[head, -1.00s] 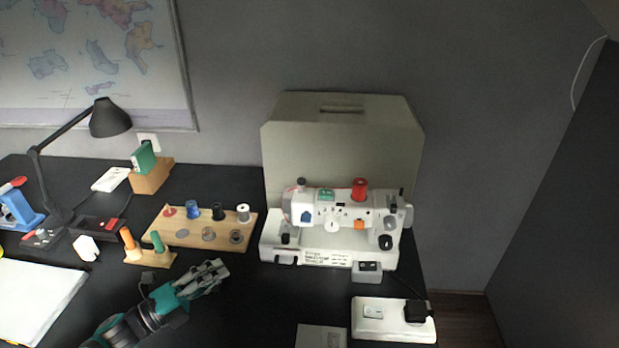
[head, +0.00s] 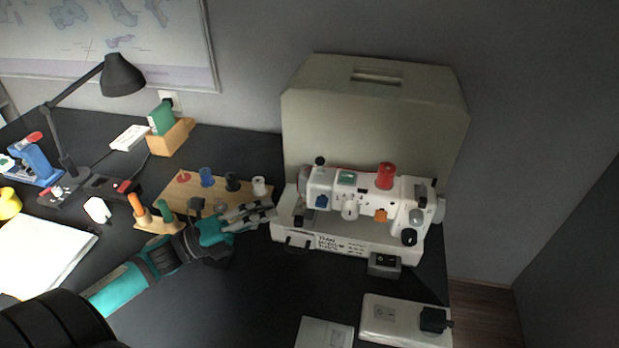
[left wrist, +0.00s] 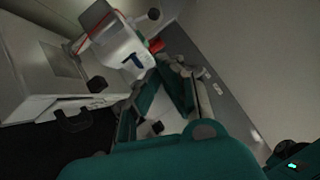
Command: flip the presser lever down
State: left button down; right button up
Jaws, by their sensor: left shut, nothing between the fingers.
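The white sewing machine (head: 352,234) stands at the right of the desk, in front of a beige case. A small blue lever-like part (head: 321,201) sits on the left end of its head; it also shows in the left wrist view (left wrist: 134,61). I cannot tell for sure whether it is the presser lever. An orange part (head: 380,215) is farther right on the machine's front. My left gripper (head: 262,214) is shut and empty, just left of the machine, with its fingers pointing at it; it seems apart from the blue part. My right gripper is not in view.
The beige case (head: 375,115) blocks behind the machine. A white power strip (head: 405,322) lies front right. The desk before the machine is mostly clear.

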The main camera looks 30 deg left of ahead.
aim_at(320, 164)
pick_arm(q)
jog(key=w+d+r+p, duration=0.2)
jog(key=w+d, duration=0.3)
jog(key=w, duration=0.4)
jog(key=shift+w+r, duration=0.4)
jog(key=shift+r, duration=0.2)
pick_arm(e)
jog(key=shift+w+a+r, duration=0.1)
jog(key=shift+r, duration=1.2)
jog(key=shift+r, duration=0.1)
